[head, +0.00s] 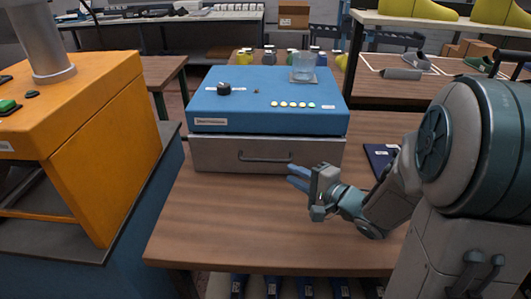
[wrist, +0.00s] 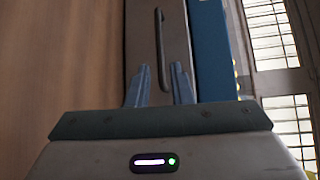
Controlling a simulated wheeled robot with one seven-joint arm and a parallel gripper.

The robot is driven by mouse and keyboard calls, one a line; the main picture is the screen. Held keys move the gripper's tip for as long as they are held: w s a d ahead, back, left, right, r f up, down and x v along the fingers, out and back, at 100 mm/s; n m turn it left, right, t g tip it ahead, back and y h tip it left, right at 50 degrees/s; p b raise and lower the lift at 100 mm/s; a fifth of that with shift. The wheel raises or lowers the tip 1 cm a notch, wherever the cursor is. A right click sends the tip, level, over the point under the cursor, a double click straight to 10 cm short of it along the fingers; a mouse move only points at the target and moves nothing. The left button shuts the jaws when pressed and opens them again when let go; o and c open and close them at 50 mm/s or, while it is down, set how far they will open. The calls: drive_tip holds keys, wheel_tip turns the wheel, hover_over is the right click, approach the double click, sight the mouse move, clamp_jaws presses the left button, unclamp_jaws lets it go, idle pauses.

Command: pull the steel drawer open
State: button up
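The steel drawer (head: 225,155) is a grey front under a blue box (head: 225,120) on the wooden table, and it looks shut. Its dark bar handle (head: 262,157) runs sideways across the front. My gripper (head: 291,174) is just in front of and below the handle's right end, its blue fingers pointing at the drawer. In the wrist view the handle (wrist: 160,50) runs up the picture, and its near end lies between the two spread fingers (wrist: 159,78). The gripper is open and holds nothing. Whether a finger touches the handle or drawer I cannot tell.
An orange machine (head: 110,125) stands at the left. A dark blue flat item (head: 380,158) lies on the table at the right, beside my arm. The wooden table (head: 235,225) is clear in front of the drawer.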

sight(267, 161)
drive_tip(key=b+x, duration=0.1)
drive_tip(key=x, duration=1)
drive_tip(key=shift+w+a+f, duration=0.1)
drive_tip(key=shift+w, duration=0.05)
clamp_jaws()
